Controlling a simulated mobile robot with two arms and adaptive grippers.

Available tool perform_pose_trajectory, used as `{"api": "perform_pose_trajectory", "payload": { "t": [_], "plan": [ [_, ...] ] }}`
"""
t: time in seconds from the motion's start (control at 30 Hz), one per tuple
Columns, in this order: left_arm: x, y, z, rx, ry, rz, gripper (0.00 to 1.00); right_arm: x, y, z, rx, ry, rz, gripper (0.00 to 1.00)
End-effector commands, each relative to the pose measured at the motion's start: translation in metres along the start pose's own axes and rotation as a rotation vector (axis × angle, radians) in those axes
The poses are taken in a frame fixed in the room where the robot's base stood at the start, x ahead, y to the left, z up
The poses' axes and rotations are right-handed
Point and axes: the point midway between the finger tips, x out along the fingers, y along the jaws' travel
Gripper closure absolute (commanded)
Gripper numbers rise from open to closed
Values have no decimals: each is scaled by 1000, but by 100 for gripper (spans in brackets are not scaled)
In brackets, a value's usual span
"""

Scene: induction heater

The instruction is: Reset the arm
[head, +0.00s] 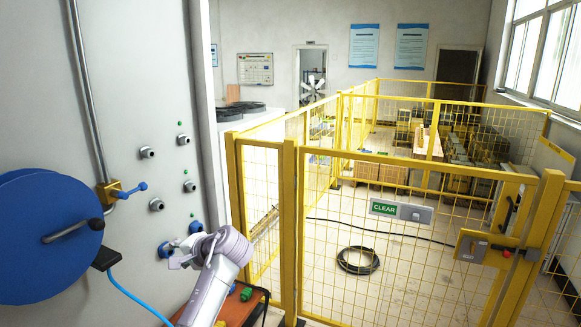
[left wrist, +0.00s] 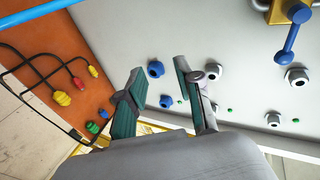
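My left arm comes in at the bottom of the head view, and its gripper (head: 178,254) is close to the grey panel (head: 135,90). In the left wrist view the two fingers of the left gripper (left wrist: 160,72) stand apart with nothing held between them. A blue fitting (left wrist: 155,70) on the panel shows beyond the gap; I cannot tell whether a finger touches it. Another blue fitting (head: 195,227) sits just above the gripper in the head view. My right gripper is in neither view.
A blue reel (head: 45,215) and a brass valve with a blue handle (head: 122,190) stick out from the panel. An orange shelf (left wrist: 60,40) holds cables with yellow and red plugs. A yellow mesh fence (head: 400,240) encloses floor with a coiled black hose (head: 358,261).

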Motion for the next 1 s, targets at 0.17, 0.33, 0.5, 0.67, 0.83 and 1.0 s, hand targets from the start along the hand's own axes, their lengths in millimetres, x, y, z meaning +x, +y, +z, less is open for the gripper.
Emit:
{"api": "perform_pose_trajectory", "payload": {
  "t": [0.17,0.33,0.5,0.67,0.83,1.0],
  "plan": [
    [12,124,74,-80,41,248,65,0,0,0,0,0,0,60],
    [-9,213,160,-170,59,479,65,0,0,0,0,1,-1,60],
    [-51,263,240,-249,61,678,65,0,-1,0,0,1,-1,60],
    [-85,280,286,-296,56,795,65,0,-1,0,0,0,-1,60],
    [-116,286,321,-327,49,883,65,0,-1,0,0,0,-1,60],
    [-142,286,347,-351,42,952,65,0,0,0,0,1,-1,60]
  ]
}}
